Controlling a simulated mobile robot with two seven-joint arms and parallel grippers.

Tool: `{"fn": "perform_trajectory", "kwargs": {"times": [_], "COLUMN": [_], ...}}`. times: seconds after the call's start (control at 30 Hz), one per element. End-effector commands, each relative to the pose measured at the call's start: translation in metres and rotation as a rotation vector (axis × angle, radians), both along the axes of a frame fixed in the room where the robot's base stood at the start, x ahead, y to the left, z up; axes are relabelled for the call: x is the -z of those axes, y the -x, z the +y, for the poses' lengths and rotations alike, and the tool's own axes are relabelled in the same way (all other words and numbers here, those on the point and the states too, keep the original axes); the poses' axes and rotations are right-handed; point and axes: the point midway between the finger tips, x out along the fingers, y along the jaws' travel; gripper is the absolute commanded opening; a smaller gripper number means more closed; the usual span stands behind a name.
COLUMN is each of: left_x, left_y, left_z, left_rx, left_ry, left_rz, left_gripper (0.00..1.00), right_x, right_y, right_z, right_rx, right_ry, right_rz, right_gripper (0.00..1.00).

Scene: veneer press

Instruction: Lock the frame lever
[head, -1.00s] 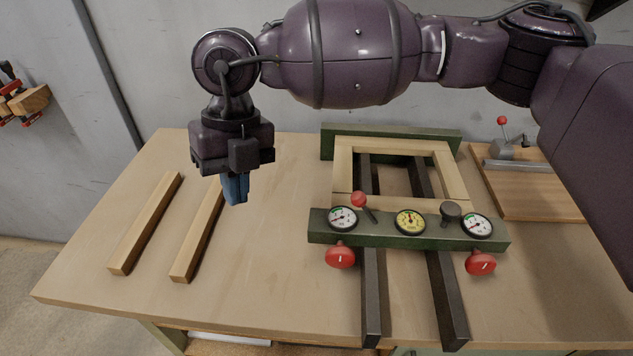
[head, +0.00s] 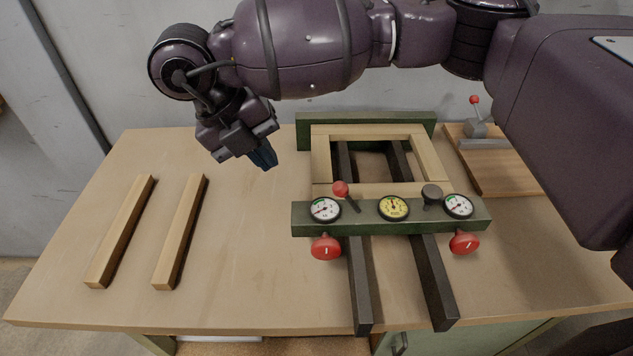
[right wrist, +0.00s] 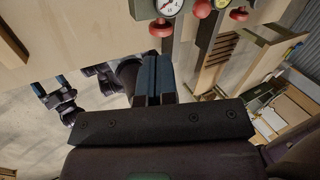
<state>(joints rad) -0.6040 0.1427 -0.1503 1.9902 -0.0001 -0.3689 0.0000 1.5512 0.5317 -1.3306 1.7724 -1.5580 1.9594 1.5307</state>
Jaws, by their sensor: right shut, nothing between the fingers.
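The veneer press stands on the bench with a green front bar (head: 420,220). A short lever with a red ball (head: 341,189) rises from this bar beside the left gauge and leans to the left. A light wooden frame (head: 320,160) lies behind the bar. My right gripper (head: 264,158) is shut and empty, tilted down and right, above the bench to the left of the press and apart from the lever. Its blue fingers (right wrist: 155,78) show together in the right wrist view. What looks like my left gripper (right wrist: 40,90) shows small there, its jaws unclear.
Two wooden strips (head: 122,232) (head: 180,232) lie on the left of the bench. Red knobs (head: 326,247) (head: 464,243) stick out from the bar's front. Another red-ball lever (head: 475,112) stands on a board at the back right. Bench between strips and press is clear.

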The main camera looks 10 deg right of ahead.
Motion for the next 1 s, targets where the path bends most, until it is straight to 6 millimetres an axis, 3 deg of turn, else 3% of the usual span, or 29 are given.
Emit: {"fn": "perform_trajectory", "kwargs": {"times": [0.27, 0.7, 1.0], "left_x": [-0.001, -0.001, -0.009], "left_y": [-0.003, -0.003, -0.004], "left_z": [0.0, 0.0, 0.0], "left_rx": [0.002, 0.002, 0.0], "left_ry": [0.0, 0.0, 0.0], "left_rz": [-0.006, -0.006, -0.011], "left_gripper": [0.73, 0.73, 0.73], "right_x": [0.022, 0.091, 0.083], "right_y": [0.001, 0.003, 0.005], "right_z": [-0.011, -0.044, -0.078], "right_rx": [0.0, 0.001, 0.0], "right_ry": [0.0, 0.0, 0.0], "right_rz": [0.004, 0.004, -0.001], "right_gripper": [0.0, 0.0, 0.0]}}
